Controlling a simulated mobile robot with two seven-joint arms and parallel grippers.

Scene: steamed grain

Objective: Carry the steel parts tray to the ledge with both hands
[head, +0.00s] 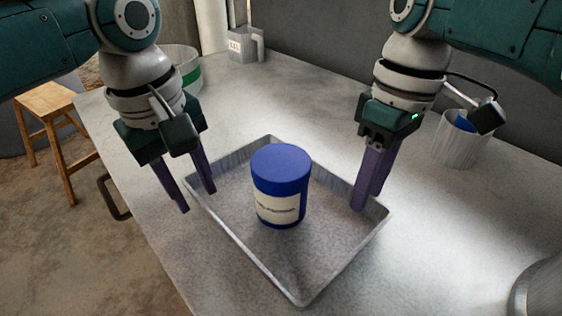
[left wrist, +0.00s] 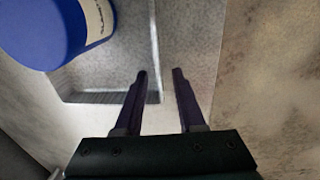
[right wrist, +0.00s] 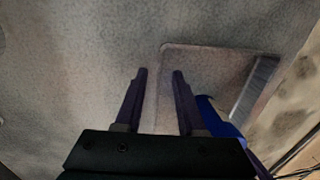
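The steel parts tray (head: 330,235) lies on the grey worktop with a blue-lidded jar (head: 281,170) standing upright in it. My left gripper (head: 197,202) is at the tray's left wall, open. In the left wrist view the tray wall (left wrist: 154,45) runs between its two parted fingers. My right gripper (head: 366,201) is at the tray's right wall, open. In the right wrist view the tray's rim (right wrist: 161,60) shows between its parted fingers, and part of the jar (right wrist: 222,125) shows behind. I cannot make out which surface is the ledge.
A metal vessel (head: 542,292) is at bottom right. A wooden stool (head: 52,130) stands left.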

